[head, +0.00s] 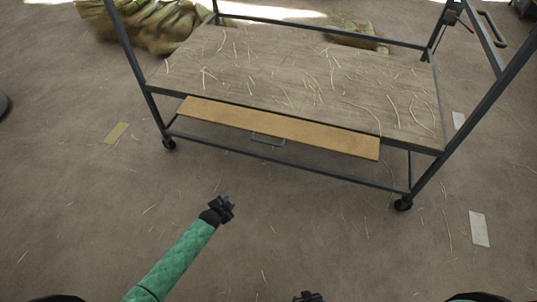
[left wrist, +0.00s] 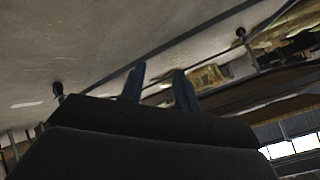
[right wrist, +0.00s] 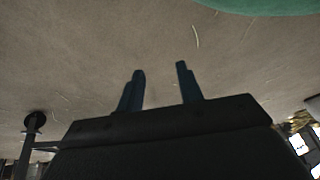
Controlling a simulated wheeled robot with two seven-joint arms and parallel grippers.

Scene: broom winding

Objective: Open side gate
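The side gate looks like the tan board (head: 280,127) along the near long side of a metal-framed cart (head: 300,85). It hangs out at a slant below the deck edge, with a dark handle (head: 268,139) under its lower edge. My left gripper (head: 226,204) is in front of the cart, above the floor and apart from the board. In the left wrist view its two fingers (left wrist: 157,88) are spread with nothing between them. My right gripper (head: 308,297) is at the bottom edge of the head view. In the right wrist view its fingers (right wrist: 160,85) are apart and empty.
The cart stands on caster wheels (head: 403,204), with straw strands on its deck. Leafy bundles (head: 150,25) lie behind it at the left. Flat pale pieces (head: 479,228) and (head: 116,133) a tan one lie on the floor. The floor in front is otherwise mostly clear.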

